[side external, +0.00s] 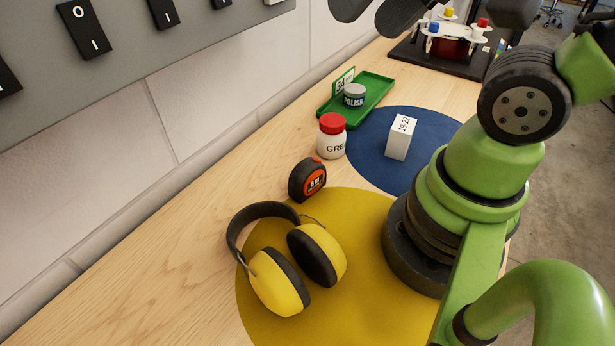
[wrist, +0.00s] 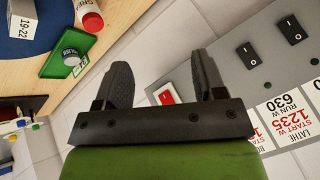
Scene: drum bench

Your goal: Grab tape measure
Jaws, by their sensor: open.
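The tape measure (side external: 307,182) is black with an orange-red face. It stands on the wooden bench in the side view, between the earmuffs and the white jar. It does not show in the wrist view. My gripper (wrist: 163,78) is open and empty in the wrist view, its two dark fingers wide apart in front of the wall panel. In the side view only the dark fingers of my gripper (side external: 374,14) show at the top edge, high above the bench and well away from the tape measure.
Yellow earmuffs (side external: 280,288) lie on a yellow mat (side external: 365,240) close to the tape measure. A red-capped white jar (side external: 331,140) stands behind it. A white box (side external: 403,137) is on a blue mat (side external: 375,165). A green tray (side external: 374,92) holds a polish tin (side external: 354,98).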

